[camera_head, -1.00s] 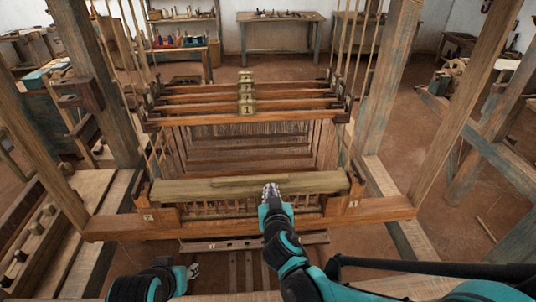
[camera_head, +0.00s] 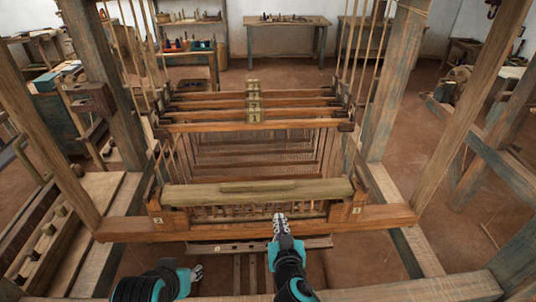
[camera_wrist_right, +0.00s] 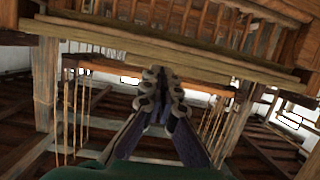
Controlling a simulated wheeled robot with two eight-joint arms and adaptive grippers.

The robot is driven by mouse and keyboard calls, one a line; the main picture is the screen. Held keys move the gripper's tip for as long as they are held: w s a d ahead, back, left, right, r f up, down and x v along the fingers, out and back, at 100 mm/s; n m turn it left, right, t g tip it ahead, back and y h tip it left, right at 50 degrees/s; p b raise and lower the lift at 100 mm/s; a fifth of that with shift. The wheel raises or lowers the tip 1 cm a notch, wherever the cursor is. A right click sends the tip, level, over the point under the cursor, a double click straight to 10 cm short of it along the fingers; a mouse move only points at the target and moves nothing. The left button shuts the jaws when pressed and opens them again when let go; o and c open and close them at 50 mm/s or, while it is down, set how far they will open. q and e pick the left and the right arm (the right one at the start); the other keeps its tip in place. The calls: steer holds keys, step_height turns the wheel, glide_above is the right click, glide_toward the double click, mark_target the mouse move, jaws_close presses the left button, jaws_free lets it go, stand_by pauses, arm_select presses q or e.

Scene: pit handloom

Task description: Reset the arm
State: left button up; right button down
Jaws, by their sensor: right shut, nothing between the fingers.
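My right gripper (camera_head: 280,222) is in the middle of the head view, in front of the loom's front beam, its fingers pointing away from me. It is shut and empty. In the right wrist view its fingers (camera_wrist_right: 163,90) are together, with the beam behind them. My left gripper (camera_head: 196,272) is low at the left of the head view, small and partly hidden by its own wrist; its fingers are too small to read. The wooden handloom (camera_head: 130,229) fills the middle, with a pale beam (camera_head: 205,194) lying across its front.
Upright posts (camera_head: 384,100) stand at both sides of the loom. Several numbered heddle bars (camera_head: 200,127) hang behind the front beam. A low rail (camera_head: 215,247) crosses below the beam. A workbench (camera_head: 287,24) stands at the back wall. Bare floor shows at the right.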

steer(key=shift+d, duration=0.1)
steer(key=s+d+f+m+g+h+b, duration=0.15)
steer(key=s+d+f+g+b, duration=0.3)
steer(key=d, duration=0.65)
steer(key=s+f+n+g+y+b, duration=0.1)
steer(key=s+g, duration=0.2)
steer(key=s, duration=0.5)
steer(key=shift+s+f, duration=0.2)
steer(key=shift+f, duration=0.15)
